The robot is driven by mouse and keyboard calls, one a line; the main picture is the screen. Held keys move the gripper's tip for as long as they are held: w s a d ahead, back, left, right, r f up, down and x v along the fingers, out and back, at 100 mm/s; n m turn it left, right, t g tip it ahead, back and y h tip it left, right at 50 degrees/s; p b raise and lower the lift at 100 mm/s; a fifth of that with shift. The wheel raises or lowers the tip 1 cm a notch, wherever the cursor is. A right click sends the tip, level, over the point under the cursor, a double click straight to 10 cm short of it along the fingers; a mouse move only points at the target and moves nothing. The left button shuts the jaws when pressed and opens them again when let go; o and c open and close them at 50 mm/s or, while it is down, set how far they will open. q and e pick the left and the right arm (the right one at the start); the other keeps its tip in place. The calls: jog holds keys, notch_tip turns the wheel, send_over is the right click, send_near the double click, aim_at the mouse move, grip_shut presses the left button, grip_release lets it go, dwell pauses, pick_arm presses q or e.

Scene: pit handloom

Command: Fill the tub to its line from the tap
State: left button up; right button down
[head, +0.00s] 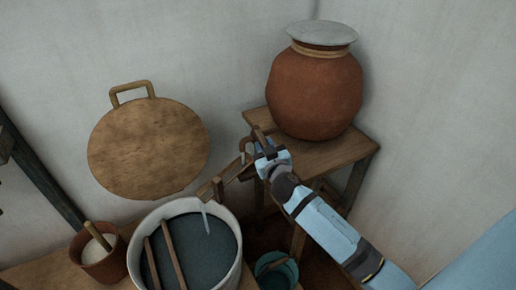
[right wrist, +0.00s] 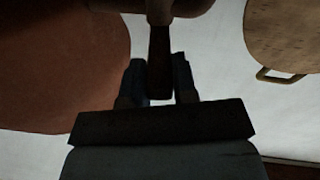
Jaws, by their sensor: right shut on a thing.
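The tub (head: 236,268) is pale-rimmed and holds dark blue-grey water. A thin pale stream (head: 206,222) falls into it from the end of a wooden spout (head: 217,189). I cannot make out the tub's line. My right gripper (head: 263,149) is at the tap beside the clay pot. In the right wrist view its two fingers (right wrist: 160,82) are on either side of a dark upright tap handle (right wrist: 160,50), shut on it. The tap's body is mostly hidden behind the gripper in the head view. My left gripper is not in view.
The lidded clay pot (head: 315,95) stands on a wooden stand (head: 335,152). Two wooden sticks (head: 174,255) lie in the tub. A small pot with a handle (head: 103,248) stands left, a teal bucket (head: 277,272) right. A round wooden lid (head: 148,150) leans on the wall.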

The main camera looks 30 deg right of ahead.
jog(key=d+n+y, duration=0.1)
jog(key=n+y+p, duration=0.1)
jog(key=y, duration=0.1)
jog(key=shift+s+d, duration=0.1)
jog(key=shift+d, duration=0.25)
jog(key=c, duration=1)
grip_release()
jog(key=shift+c, duration=0.2)
jog(key=shift+o, duration=0.7)
jog(key=s+b, duration=0.1)
jog(key=s, duration=1.2)
jog(key=shift+s+a+b, duration=0.25)
jog(key=shift+s+b, duration=0.05)
jog(key=shift+s, duration=0.05)
